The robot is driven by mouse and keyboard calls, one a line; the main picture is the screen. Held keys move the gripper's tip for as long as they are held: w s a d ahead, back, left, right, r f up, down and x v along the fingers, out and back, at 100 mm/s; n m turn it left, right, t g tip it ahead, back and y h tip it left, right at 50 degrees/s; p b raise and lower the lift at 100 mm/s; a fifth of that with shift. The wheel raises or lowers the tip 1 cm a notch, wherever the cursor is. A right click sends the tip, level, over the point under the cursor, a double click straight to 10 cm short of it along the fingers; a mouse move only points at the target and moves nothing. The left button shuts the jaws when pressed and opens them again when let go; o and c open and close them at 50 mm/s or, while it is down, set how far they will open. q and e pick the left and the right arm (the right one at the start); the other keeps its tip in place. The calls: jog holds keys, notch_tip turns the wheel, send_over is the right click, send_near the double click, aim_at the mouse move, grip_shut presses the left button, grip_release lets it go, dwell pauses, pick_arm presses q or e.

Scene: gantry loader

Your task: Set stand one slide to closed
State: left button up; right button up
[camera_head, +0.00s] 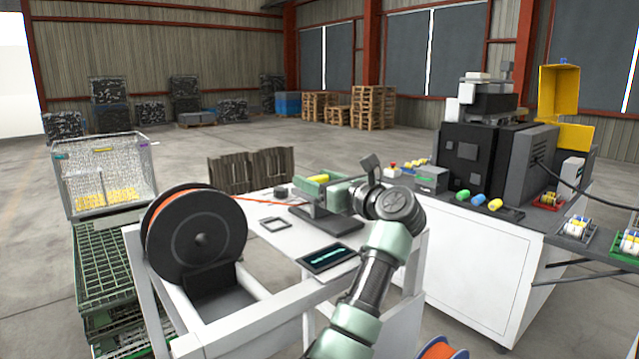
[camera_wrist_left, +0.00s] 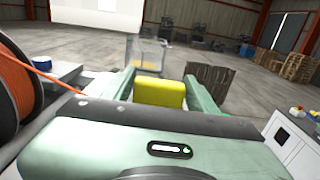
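A small stand with a dark base plate (camera_head: 340,224) stands on the white bench, under my left gripper. A yellow block (camera_head: 319,178), which looks like the slide's grip, sits at the top of the stand; it also shows in the left wrist view (camera_wrist_left: 158,93). My gripper and arm hide part of the stand, so the slide's position is unclear. My right gripper is not in view.
A black reel (camera_head: 198,238) with orange strand stands left on the white bench frame; the strand runs toward the stand. A dark tablet (camera_head: 328,258) and a grey square frame (camera_head: 274,224) lie near it. A black machine (camera_head: 470,160) stands on the right-hand cabinet.

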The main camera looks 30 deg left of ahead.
pick_arm(q)
jog(key=shift+o, duration=1.1)
jog(key=shift+a+f, duration=0.1)
jog(key=b+v, duration=0.2)
jog(key=v, duration=0.4)
jog(key=shift+d+f+b, duration=0.1)
jog(key=shift+d+b, duration=0.25)
jog(key=shift+d, duration=0.05)
jog(key=shift+s+d, duration=0.3)
jog(key=shift+d, duration=0.15)
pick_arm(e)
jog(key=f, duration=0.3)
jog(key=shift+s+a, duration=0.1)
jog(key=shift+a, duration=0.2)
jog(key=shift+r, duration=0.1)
